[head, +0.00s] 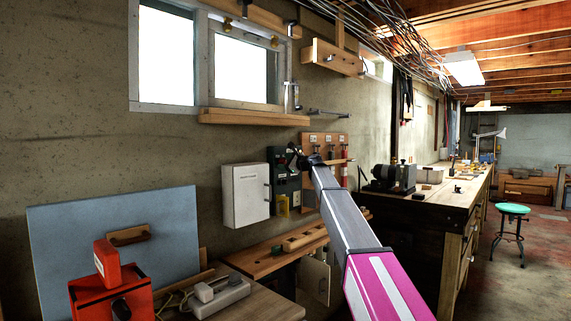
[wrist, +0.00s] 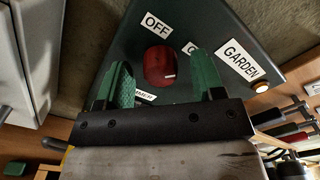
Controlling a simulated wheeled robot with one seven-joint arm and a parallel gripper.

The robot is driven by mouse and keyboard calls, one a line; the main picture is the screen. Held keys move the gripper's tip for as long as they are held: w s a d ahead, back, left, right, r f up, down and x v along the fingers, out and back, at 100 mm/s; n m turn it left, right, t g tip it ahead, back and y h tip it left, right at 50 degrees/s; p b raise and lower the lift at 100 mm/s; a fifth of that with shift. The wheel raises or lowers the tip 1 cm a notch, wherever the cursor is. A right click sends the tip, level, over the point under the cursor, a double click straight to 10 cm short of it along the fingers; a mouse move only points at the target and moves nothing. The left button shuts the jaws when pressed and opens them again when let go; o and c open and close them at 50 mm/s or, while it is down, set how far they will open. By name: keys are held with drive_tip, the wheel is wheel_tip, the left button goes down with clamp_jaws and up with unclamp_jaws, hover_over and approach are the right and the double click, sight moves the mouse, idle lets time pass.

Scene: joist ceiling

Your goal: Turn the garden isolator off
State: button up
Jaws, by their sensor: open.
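The garden isolator is a dark green panel (wrist: 112,48) with a red knob (wrist: 158,62). White labels read OFF (wrist: 156,23) and GARDEN (wrist: 240,60); another beside the knob is partly hidden by a finger. The knob has a small pale mark toward its right side; I cannot tell for sure which setting it is on. My gripper (wrist: 160,72) is open, its green fingers on either side of the knob, apart from it as far as I see. In the head view the green box (head: 279,160) is on the wall, partly hidden by my gripper (head: 297,158).
A small lit lamp (wrist: 260,87) is at the panel's right. A white wall box (head: 244,195) is close on the left. A wooden board with red-handled tools (head: 343,150) is on the right. A bench shelf (head: 265,262) runs below.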

drive_tip(key=shift+a, duration=0.1)
drive_tip(key=c, duration=0.9)
drive_tip(key=shift+n, duration=0.3)
drive_tip(key=n, duration=0.3)
drive_tip(key=shift+n, duration=0.4)
drive_tip(key=n, duration=0.3)
drive_tip(key=shift+f+n, duration=0.15)
drive_tip(key=shift+n, duration=0.15)
drive_tip(key=n, duration=0.4)
drive_tip(key=shift+f+n, duration=0.15)
drive_tip(key=shift+n, duration=1.75)
